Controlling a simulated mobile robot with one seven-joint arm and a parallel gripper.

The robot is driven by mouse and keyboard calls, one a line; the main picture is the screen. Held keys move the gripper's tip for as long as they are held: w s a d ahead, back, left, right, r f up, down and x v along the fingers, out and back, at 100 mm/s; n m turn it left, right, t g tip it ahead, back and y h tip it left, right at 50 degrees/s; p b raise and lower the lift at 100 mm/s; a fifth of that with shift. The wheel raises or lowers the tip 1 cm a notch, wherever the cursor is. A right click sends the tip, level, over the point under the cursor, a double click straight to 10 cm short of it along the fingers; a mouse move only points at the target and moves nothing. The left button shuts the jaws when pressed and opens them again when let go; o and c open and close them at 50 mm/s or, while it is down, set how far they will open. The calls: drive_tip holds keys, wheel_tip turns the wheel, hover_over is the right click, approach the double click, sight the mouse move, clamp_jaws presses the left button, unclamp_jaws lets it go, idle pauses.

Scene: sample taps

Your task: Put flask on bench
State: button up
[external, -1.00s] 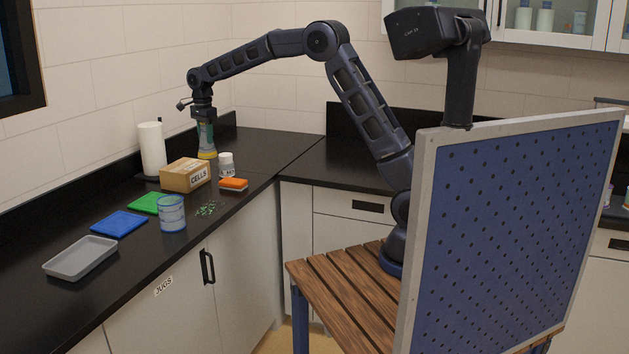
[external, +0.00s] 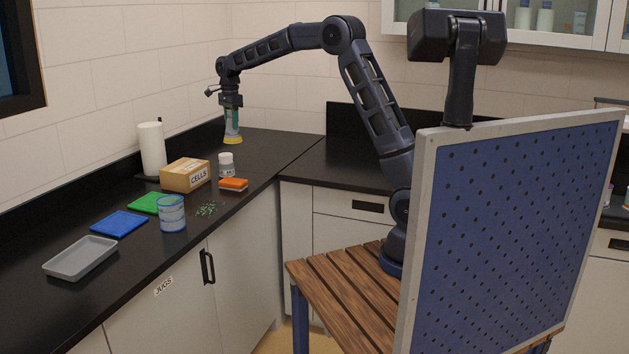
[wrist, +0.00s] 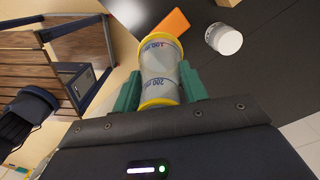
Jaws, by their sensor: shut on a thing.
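The flask (external: 232,128) is a clear vessel with a yellow base, upright beneath my gripper (external: 231,112). In the wrist view the flask (wrist: 160,72) shows yellow rims and volume marks. The green fingers of my gripper (wrist: 160,88) are shut on both sides of it. The flask hangs over or just above the black bench (external: 265,150), near its back corner; I cannot tell whether its base touches the top.
A cardboard box marked CELLS (external: 185,175), a white jar (external: 226,164), an orange sponge (external: 233,184), a blue-grey can (external: 171,213), green shards (external: 209,209), coloured mats (external: 119,223), a grey tray (external: 80,258) and a paper roll (external: 152,148) stand on the bench. The back corner is clear.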

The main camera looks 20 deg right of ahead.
drive_tip(key=w+d+m, duration=0.2)
drive_tip(key=d, duration=1.6)
drive_tip(key=w+d+m, duration=0.2)
drive_tip(key=d, duration=1.5)
drive_tip(key=s+d+m, duration=0.1)
drive_tip(key=s+d, duration=0.4)
drive_tip(key=d, duration=0.5)
drive_tip(key=s+d+m, duration=0.1)
drive_tip(key=s+d, duration=0.3)
drive_tip(key=d, duration=0.6)
drive_tip(key=s+d+m, duration=0.2)
drive_tip(key=s+d, duration=0.3)
drive_tip(key=d, duration=0.5)
drive_tip(key=f, duration=2)
drive_tip(key=shift+w, duration=0.2)
drive_tip(key=shift+f, duration=0.1)
drive_tip(key=o, duration=1)
